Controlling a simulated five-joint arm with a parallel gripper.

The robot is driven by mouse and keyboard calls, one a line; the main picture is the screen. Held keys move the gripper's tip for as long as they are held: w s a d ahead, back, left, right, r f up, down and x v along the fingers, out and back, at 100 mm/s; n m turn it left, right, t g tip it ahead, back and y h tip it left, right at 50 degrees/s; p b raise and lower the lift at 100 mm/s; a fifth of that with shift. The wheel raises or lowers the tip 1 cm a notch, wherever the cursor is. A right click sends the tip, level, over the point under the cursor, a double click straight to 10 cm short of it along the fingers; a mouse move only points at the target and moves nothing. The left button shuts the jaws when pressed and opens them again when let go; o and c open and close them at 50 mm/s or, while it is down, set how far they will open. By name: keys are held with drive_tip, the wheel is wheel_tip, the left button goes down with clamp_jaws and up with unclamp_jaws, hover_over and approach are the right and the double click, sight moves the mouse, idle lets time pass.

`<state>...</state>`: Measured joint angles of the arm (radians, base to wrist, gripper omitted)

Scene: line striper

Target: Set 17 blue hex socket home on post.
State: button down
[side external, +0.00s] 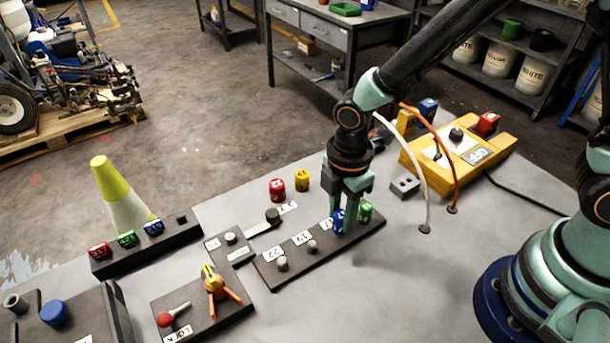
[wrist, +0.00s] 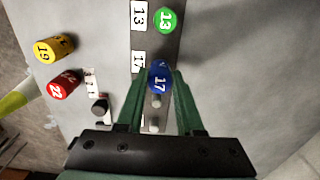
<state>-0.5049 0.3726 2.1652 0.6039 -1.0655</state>
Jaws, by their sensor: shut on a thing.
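The blue hex socket marked 17 (side external: 338,221) is between the fingers of my gripper (side external: 345,218), which is shut on it. In the wrist view the socket (wrist: 159,78) is beside the 17 label (wrist: 139,62), over the row of the dark post plate (side external: 273,276). The socket hides whatever is under it, so I cannot tell whether it is around its post or above it. The green socket 13 (wrist: 165,20) sits on the plate beside its 13 label; it also shows in the side view (side external: 365,211). Bare posts (side external: 282,264) stand by the other labels.
A red socket 22 (side external: 277,190) and a yellow socket 19 (side external: 302,181) stand loose behind the plate. A dark rack (side external: 180,240) with several sockets is at left. A yellow control box (side external: 460,150) with cables stands at right.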

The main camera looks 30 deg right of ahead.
drive_tip(key=shift+f, duration=0.9)
drive_tip(key=shift+c, duration=2.3)
unclamp_jaws()
drive_tip(key=o, duration=0.3)
drive_tip(key=shift+r, duration=0.15)
drive_tip(key=shift+r, duration=3.4)
